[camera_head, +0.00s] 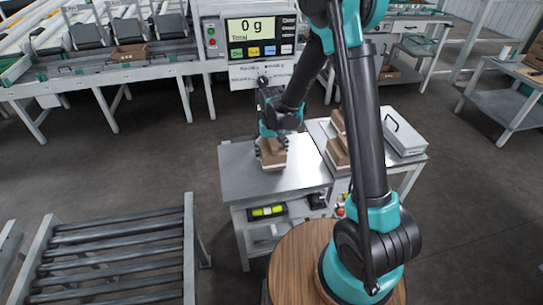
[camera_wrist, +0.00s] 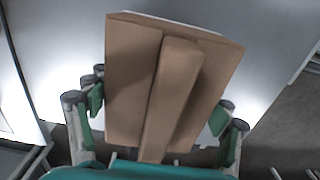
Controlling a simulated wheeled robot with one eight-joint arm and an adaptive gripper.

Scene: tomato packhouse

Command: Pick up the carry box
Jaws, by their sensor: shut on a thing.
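The carry box (camera_head: 272,160), a brown cardboard box with a raised strip along its top, is at the grey work table under my gripper (camera_head: 272,140). In the wrist view the carry box (camera_wrist: 205,75) fills the middle, slightly tilted in the picture. My gripper (camera_wrist: 160,115) has one green-padded finger at the left and one at the right of the box, and is shut on it. My gripper hides part of the box in the head view. I cannot tell whether its underside touches the table top.
The grey table (camera_head: 240,182) has bare room left of the box. To the right are stacked brown boxes (camera_head: 338,152) and a pale case with a handle (camera_head: 403,136). A scale display (camera_head: 251,30) reading 0 g stands behind. A roller conveyor (camera_head: 110,255) is at front left.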

